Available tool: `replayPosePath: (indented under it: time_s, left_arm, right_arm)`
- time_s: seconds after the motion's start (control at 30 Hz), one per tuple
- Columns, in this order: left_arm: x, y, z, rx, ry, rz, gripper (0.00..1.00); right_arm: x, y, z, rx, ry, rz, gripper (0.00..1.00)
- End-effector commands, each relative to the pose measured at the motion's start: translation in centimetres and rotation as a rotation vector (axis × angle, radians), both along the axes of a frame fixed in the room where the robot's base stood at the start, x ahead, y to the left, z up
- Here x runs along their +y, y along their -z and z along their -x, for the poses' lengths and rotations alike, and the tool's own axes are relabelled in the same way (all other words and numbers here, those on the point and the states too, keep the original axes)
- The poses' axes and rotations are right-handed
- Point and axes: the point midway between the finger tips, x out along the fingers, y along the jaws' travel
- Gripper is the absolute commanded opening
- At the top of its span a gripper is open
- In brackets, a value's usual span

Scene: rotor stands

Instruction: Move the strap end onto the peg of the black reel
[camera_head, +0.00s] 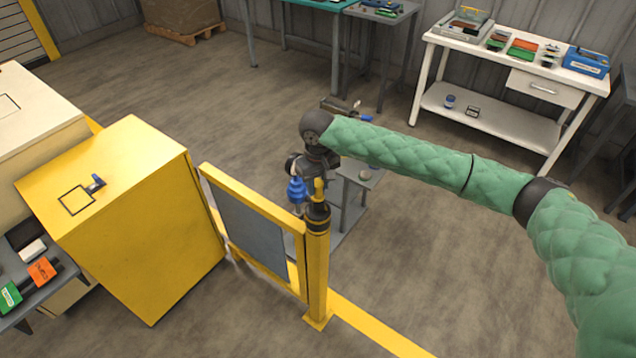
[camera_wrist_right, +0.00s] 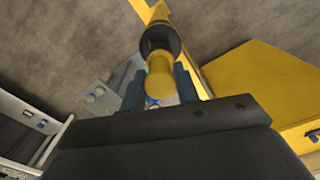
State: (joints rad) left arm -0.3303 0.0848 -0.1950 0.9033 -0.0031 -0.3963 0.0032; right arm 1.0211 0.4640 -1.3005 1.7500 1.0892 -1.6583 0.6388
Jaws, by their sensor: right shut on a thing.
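My right gripper (camera_head: 318,180) is over the top of a yellow post. In the right wrist view its two dark blue-grey fingers (camera_wrist_right: 158,88) are closed on a yellow rounded piece (camera_wrist_right: 160,68). This piece also shows in the head view (camera_head: 319,188). A black ring-shaped part (camera_head: 317,214), which may be the black reel, sits just below it around the post top; it also shows in the right wrist view (camera_wrist_right: 159,40). I cannot tell whether the yellow piece is joined to it. No strap or separate peg can be made out. My left gripper is out of view.
A yellow-framed grey panel (camera_head: 250,232) joins the post on the left, near a yellow cabinet (camera_head: 110,190). A blue rounded thing (camera_head: 297,190) and a grey stand (camera_head: 352,205) are close behind the gripper. A white workbench (camera_head: 500,60) stands back right. Floor at right is clear.

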Motion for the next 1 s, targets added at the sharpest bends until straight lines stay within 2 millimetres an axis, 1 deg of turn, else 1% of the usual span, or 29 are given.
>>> replayPosePath:
  time_s: [0.1, 0.23, 0.27, 0.3, 0.37, 0.4, 0.6, 0.77, 0.83, 0.93, 0.97, 1.0]
  left_arm:
    - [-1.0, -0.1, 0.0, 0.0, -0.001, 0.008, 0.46]
    - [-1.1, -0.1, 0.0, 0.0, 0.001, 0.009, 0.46]
    - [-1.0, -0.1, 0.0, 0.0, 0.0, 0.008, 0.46]
    - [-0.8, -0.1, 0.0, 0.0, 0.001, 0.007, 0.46]
    - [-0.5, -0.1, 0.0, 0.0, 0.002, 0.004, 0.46]
    - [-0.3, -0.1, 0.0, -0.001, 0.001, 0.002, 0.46]
    - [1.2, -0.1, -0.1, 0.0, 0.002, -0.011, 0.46]
    - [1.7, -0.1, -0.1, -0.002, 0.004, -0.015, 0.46]
    - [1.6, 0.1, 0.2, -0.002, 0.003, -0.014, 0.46]
    - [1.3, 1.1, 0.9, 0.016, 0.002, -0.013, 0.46]
    - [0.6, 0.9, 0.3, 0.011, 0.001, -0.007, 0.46]
    - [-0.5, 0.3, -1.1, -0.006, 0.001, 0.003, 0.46]
  right_arm:
    - [0.0, 0.1, 0.0, 0.0, 0.0, 0.0, 0.0]
    - [0.0, 0.3, 0.0, 0.0, 0.0, 0.0, 0.0]
    - [0.0, 0.2, 0.0, -0.001, 0.0, -0.001, 0.35]
    - [0.0, 0.2, 0.0, -0.001, 0.0, -0.001, 0.43]
    - [0.0, 0.3, 0.0, -0.001, 0.0, -0.001, 0.55]
    - [0.0, 0.3, 0.0, 0.0, 0.0, 0.0, 0.56]
    - [0.0, 0.3, 0.0, 0.0, 0.0, 0.0, 0.56]
    - [0.0, 0.3, 0.0, -0.001, 0.0, 0.001, 0.56]
    - [0.0, 0.3, 0.0, 0.0, 0.0, 0.0, 0.56]
    - [0.0, -0.6, -0.1, -0.001, 0.0, 0.0, 0.56]
    - [0.0, -1.0, -0.1, -0.002, 0.0, 0.0, 0.56]
    - [0.0, -1.5, -0.1, -0.002, -0.001, 0.0, 0.56]
